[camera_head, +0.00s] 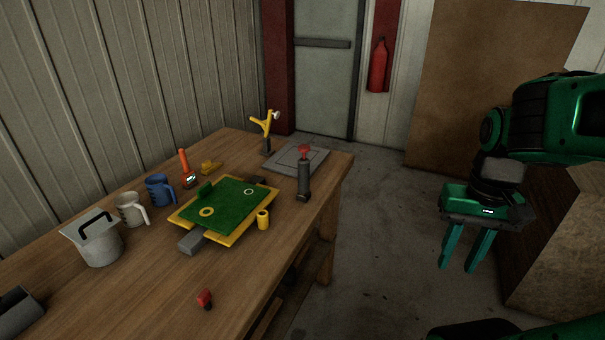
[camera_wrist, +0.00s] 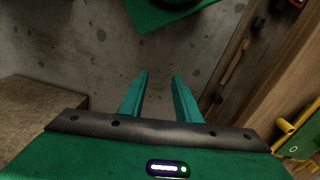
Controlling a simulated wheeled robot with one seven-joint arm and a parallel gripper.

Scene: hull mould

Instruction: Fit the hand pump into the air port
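The hand pump (camera_head: 304,178) looks like a dark grey cylinder with a red handle on top. It stands upright near the right edge of the wooden table. The hull mould appears to be the green panel (camera_head: 232,208) in a yellow frame, lying on the table. It carries a yellow ring (camera_head: 207,212) and a pale ring (camera_head: 248,192); I cannot tell which, if either, is the air port. My gripper (camera_head: 458,269) is open and empty over the floor, well right of the table. In the wrist view its two green fingers (camera_wrist: 160,88) are apart with bare floor between them.
On the table (camera_head: 150,290) are a lidded pot (camera_head: 102,248), a white mug (camera_head: 130,210), a blue mug (camera_head: 158,190), a yellow cup (camera_head: 263,219), a red-topped piece (camera_head: 205,299) and a grey plate (camera_head: 288,157). A brown block (camera_head: 560,250) stands right of my gripper. Floor between is clear.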

